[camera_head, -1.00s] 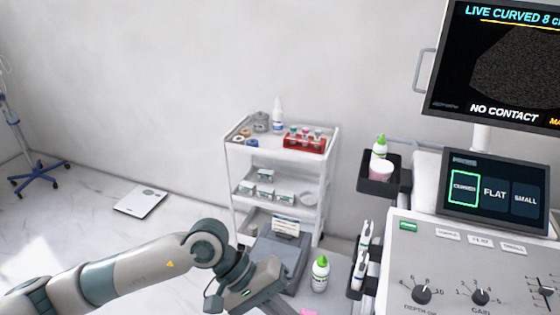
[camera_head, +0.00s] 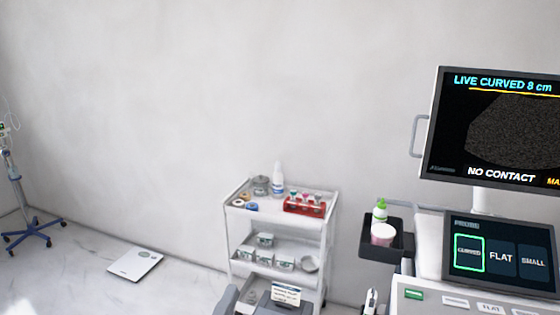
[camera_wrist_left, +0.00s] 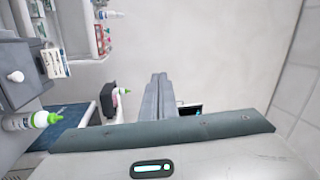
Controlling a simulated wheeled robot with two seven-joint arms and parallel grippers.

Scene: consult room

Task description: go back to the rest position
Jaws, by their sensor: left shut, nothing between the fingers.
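My left gripper (camera_wrist_left: 158,80) shows in the left wrist view as two grey fingers pressed together, with nothing between them. It points out over the room, with the pale wall behind its fingertips. Neither my left arm nor its gripper can be made out in the head view. My right gripper is in neither view.
A white trolley (camera_head: 280,213) with bottles and a red tube rack (camera_head: 305,205) stands by the wall. The ultrasound console's monitor (camera_head: 495,130) and touch panel (camera_head: 500,250) are at right. A scale (camera_head: 135,264) and drip stand (camera_head: 22,205) are left. A green-capped bottle (camera_wrist_left: 30,121) shows in the wrist view.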

